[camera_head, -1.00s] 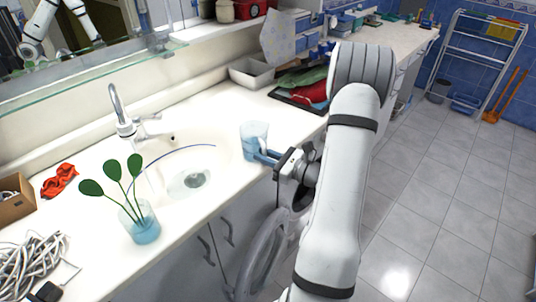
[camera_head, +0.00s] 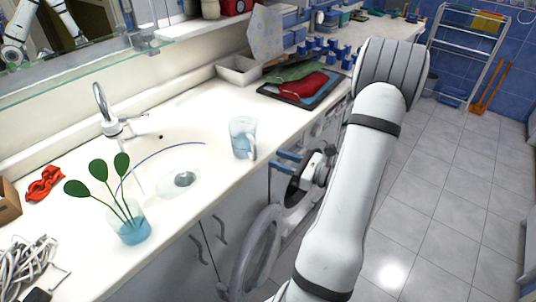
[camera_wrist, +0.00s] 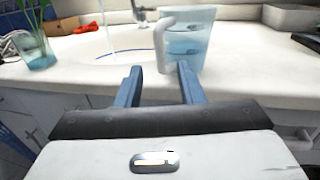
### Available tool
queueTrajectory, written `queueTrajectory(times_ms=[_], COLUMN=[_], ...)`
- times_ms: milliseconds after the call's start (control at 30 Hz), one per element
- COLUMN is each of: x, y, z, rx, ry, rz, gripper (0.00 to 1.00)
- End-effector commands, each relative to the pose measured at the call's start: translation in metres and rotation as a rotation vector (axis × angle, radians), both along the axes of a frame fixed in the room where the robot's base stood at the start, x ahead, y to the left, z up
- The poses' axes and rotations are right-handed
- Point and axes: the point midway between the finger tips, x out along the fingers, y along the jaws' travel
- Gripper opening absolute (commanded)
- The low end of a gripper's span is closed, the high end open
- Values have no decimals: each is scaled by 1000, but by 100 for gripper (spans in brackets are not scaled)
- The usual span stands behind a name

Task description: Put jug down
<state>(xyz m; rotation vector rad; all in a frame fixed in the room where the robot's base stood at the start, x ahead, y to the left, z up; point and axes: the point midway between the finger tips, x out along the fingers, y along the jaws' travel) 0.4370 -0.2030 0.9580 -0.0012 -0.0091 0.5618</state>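The jug (camera_head: 242,137) is clear with bluish water in it and a white handle. It stands upright on the white counter (camera_head: 205,108), at the right edge of the sink basin. In the wrist view the jug (camera_wrist: 188,40) stands ahead, its handle on the left side. My gripper (camera_head: 283,160) is beside the counter's front edge, to the right of the jug and apart from it. Its two blue fingers are spread with nothing between them, which also shows in the wrist view (camera_wrist: 160,82).
A glass with leafy stems (camera_head: 130,225) stands left of the basin, behind it the tap (camera_head: 112,115). Folded cloths (camera_head: 300,82) and a grey tray (camera_head: 240,70) lie further right. The round washing machine door (camera_head: 258,255) stands open below the counter.

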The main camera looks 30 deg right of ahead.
Motion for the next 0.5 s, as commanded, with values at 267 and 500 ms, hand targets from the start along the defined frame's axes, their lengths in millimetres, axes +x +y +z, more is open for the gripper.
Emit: queueTrajectory(times_ms=[267,500], x=[-25,-25], y=[-15,65], z=[0,24], rx=[-4,-222], ry=[1,23], rz=[5,319], gripper=[34,34])
